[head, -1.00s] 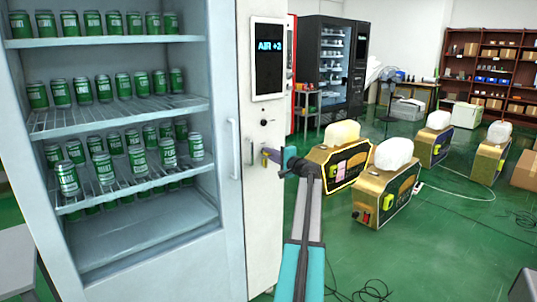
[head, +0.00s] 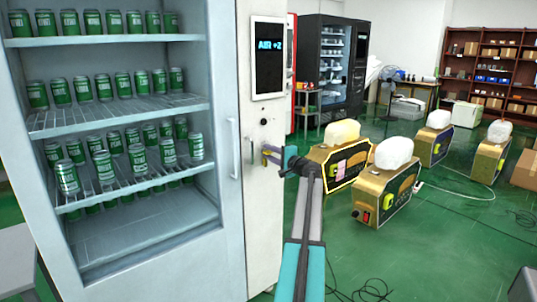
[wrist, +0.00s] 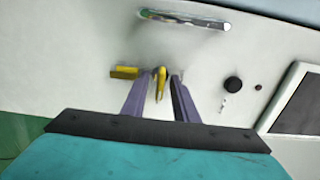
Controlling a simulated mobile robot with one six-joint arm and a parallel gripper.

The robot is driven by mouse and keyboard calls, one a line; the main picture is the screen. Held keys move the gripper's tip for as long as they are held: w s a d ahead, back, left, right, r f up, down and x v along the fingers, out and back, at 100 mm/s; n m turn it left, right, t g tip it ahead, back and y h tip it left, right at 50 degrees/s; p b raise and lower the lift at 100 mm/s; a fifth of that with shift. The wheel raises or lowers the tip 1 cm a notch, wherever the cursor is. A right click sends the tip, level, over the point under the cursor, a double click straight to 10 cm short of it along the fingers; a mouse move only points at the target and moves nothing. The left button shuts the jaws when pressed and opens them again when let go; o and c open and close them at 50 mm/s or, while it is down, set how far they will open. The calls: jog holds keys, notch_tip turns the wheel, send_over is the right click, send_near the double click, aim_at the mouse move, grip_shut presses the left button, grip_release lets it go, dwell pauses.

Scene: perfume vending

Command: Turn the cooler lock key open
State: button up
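The white cooler (head: 150,262) stands at the left, with a white side panel (head: 264,215) that carries the lock. In the wrist view a small yellow key (wrist: 161,82) sticks out from the panel between my fingertips. My gripper (wrist: 163,78) has its purple fingers on either side of the key, with a narrow gap showing on each side, so it looks open around it. A yellow block-like piece (wrist: 124,72) lies just left of the left fingertip. In the head view my gripper (head: 272,153) is at the panel and covers most of the lock.
A vertical door handle (head: 234,150) is left of the lock, and a black knob (wrist: 233,85) is close by on the panel. A display (head: 267,58) is above. Gold perfume machines (head: 385,195) stand to the right. Loose cables (head: 372,290) lie on the green floor.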

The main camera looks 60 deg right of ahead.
jog(key=b+v, duration=0.1)
jog(key=v, duration=1.2)
jog(key=shift+s+a, duration=0.15)
jog(key=shift+a, duration=0.05)
